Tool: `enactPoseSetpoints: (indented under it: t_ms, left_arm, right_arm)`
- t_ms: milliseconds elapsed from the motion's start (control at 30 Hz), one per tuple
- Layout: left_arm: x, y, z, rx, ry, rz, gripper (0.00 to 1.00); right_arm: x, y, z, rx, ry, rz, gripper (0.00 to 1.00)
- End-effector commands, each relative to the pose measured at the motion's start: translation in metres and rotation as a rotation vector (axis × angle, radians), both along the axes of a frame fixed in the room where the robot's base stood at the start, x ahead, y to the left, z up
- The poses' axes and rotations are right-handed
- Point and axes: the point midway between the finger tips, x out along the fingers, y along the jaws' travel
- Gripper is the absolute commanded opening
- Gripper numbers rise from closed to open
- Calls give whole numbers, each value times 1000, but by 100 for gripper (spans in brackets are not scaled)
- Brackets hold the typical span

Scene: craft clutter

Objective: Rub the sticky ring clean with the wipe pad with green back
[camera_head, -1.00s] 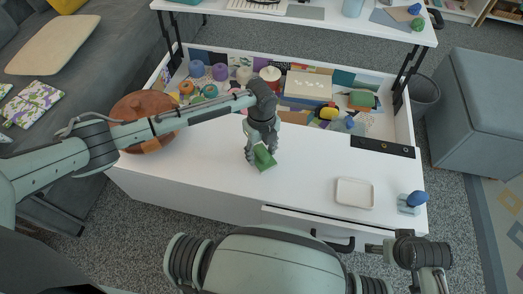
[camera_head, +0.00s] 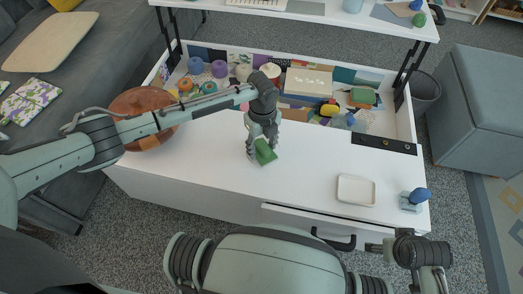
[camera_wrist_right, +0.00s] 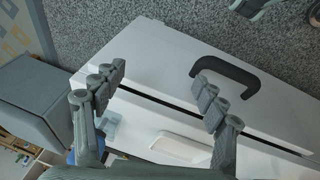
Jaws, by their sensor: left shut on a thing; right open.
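The green-backed wipe pad (camera_head: 266,153) is in my left gripper (camera_head: 262,156), low at the white table top, left of its middle. The fingers of that gripper are shut on the pad, which looks tilted. I cannot make out the sticky ring; the gripper and pad cover that patch of table. My right gripper (camera_wrist_right: 158,92) is open and empty in the right wrist view, over the table's front edge and the drawer.
A white tray (camera_head: 356,204) and a blue-topped item on a pale base (camera_head: 411,203) stand at the right. An open compartment behind holds craft clutter. The front drawer handle (camera_head: 334,241) sticks out. The table's middle right is clear.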

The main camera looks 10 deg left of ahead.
Motion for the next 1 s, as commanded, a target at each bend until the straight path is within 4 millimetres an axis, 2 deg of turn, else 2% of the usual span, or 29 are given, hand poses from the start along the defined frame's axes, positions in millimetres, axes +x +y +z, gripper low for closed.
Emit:
enactPoseSetpoints:
  t_ms: [133, 533, 833, 1000]
  left_arm:
    - [10, -1, 0, -1, 0, 0, 10]
    - [14, 0, 0, -1, 0, 0, 10]
    - [37, -1, -3, -1, -1, 0, 10]
    - [39, 0, -2, -1, 0, -1, 10]
  right_arm:
    - [0, 0, -6, 0, 0, 0, 72]
    - [0, 0, -8, 0, 0, 0, 72]
    - [0, 0, -24, 0, 0, 0, 72]
    - [0, 0, -24, 0, 0, 0, 72]
